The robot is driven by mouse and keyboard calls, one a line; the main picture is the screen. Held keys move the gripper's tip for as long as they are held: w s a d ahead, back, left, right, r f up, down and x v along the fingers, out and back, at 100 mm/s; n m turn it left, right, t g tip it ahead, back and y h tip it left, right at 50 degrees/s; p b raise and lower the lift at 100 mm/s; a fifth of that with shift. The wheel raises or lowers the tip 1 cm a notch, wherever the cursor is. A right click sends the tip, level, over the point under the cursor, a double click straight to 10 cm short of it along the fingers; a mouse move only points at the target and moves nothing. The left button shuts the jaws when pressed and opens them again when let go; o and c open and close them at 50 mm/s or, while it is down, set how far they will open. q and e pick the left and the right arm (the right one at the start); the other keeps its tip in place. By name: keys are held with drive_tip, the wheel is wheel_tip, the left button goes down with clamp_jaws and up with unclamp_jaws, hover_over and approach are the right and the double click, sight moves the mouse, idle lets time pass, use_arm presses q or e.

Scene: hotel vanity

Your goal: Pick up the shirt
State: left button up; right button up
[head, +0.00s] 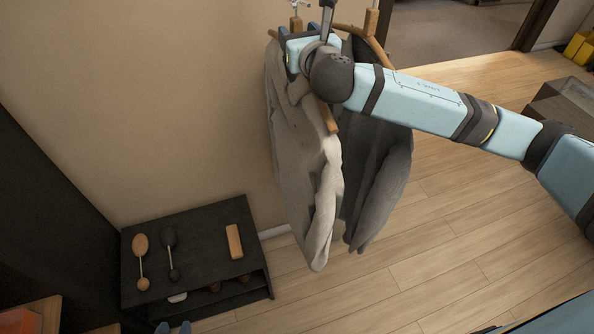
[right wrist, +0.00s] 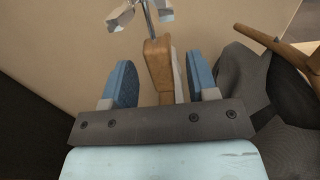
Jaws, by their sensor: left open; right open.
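A light grey shirt (head: 325,190) hangs on a wooden hanger (right wrist: 157,68) by the wall, and a darker grey shirt (head: 378,185) hangs beside it on its right. The darker cloth also shows at the right of the right wrist view (right wrist: 240,80). My right gripper (right wrist: 162,80) is open, with the wooden hanger between its two blue fingers. I cannot tell whether either finger touches it. In the head view my right arm covers the tops of the shirts. My left gripper (head: 173,328) is open and empty at the bottom edge, with only its fingertips showing.
A second wooden hanger (right wrist: 270,42) holds the darker shirt. The wooden floor at the right is largely clear.

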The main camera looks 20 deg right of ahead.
drive_tip(key=shift+s, duration=0.15)
clamp_jaws()
drive_tip(key=shift+r, duration=0.1)
drive_tip(key=shift+r, duration=0.1)
